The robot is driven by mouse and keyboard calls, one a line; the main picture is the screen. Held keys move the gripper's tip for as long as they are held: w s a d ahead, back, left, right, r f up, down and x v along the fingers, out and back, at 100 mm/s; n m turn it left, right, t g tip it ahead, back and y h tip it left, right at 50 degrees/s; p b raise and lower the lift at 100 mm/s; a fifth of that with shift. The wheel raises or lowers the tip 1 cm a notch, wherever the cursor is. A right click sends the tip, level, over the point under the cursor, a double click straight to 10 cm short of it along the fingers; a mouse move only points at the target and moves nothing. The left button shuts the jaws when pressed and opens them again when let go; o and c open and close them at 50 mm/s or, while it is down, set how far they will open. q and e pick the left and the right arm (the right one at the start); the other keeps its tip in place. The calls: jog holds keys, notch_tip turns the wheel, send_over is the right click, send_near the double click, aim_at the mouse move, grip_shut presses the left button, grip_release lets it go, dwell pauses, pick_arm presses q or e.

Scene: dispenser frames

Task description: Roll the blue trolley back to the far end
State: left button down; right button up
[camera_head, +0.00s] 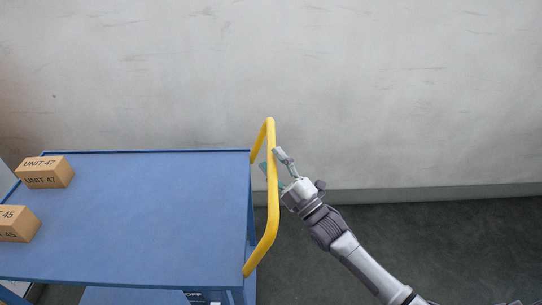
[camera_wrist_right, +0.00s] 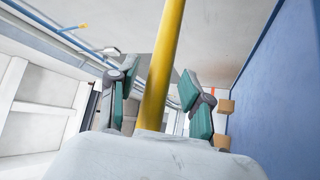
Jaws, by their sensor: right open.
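The blue trolley (camera_head: 140,215) fills the left of the head view, its flat blue top running off the left and lower side. Its yellow handle (camera_head: 272,205) stands up along the right end. My right gripper (camera_head: 275,165) is at the handle, reaching in from the lower right. In the right wrist view the yellow handle (camera_wrist_right: 163,65) passes between the two open green-padded fingers (camera_wrist_right: 160,95). The fingers stand apart from the bar on both sides. My left gripper is in neither view.
Two cardboard boxes, marked UNIT 47 (camera_head: 45,172) and 45 (camera_head: 15,224), sit on the trolley top at the left. A grey wall (camera_head: 400,90) runs behind the trolley. The dark floor (camera_head: 470,240) to the right is clear apart from my arm.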

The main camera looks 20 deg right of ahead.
jog(key=shift+w+a+r, duration=0.25)
jog(key=shift+w, duration=0.3)
grip_shut()
